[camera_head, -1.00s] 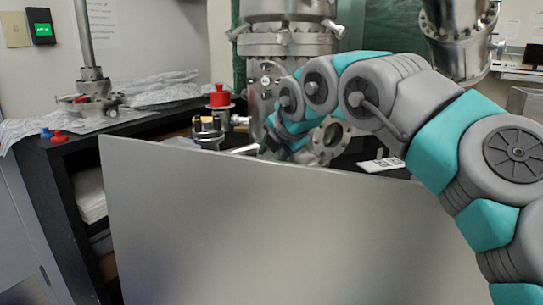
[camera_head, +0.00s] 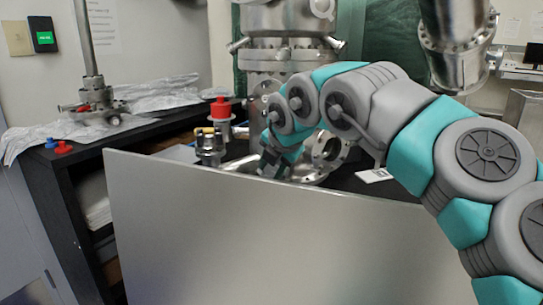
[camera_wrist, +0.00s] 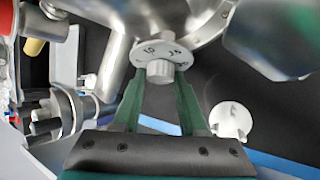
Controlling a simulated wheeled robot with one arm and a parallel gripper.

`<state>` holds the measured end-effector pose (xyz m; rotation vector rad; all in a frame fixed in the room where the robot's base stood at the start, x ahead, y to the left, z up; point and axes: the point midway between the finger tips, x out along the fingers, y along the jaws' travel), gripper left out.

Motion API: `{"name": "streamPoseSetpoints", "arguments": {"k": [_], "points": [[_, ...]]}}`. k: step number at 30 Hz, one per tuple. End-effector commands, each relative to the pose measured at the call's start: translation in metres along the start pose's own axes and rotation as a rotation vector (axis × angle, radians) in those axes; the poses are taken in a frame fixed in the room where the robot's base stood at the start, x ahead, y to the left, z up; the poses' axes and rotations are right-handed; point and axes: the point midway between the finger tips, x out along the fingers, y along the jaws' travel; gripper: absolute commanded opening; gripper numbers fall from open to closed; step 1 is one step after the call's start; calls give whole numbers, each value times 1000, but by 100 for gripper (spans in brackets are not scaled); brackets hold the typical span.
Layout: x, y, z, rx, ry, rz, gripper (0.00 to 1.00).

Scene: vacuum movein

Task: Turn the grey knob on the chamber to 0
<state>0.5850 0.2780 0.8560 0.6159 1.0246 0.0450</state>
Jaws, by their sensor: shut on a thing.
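The grey knob (camera_wrist: 160,72) shows in the wrist view at the centre of a pale round dial (camera_wrist: 150,48) with printed numbers. The numbers are seen at an angle, and I cannot tell which one the knob points to. The two green fingers of my gripper (camera_wrist: 159,88) stand on either side of the knob and are shut on it. In the head view my gripper (camera_head: 272,164) is low beside the steel chamber (camera_head: 290,52). The knob cannot be made out there.
A large grey panel (camera_head: 290,235) stands in front of the bench. A red-capped fitting (camera_head: 220,112) and a metal fitting (camera_head: 209,146) stand left of my gripper. A round flange (camera_head: 329,150) is close on its right. A white disc (camera_wrist: 230,120) shows right of the fingers.

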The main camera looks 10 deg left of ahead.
Motion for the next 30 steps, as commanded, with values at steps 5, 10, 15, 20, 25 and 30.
{"name": "streamPoseSetpoints", "arguments": {"k": [5,10,15,20,25,30], "points": [[-2,3,1,-67,0,-60,0],[0,1,0,-87,-1,-75,0],[0,1,0,-86,-1,-74,0],[0,1,0,-86,-1,-74,52],[0,1,0,-85,-1,-74,71],[0,1,0,-85,0,-74,72]]}}
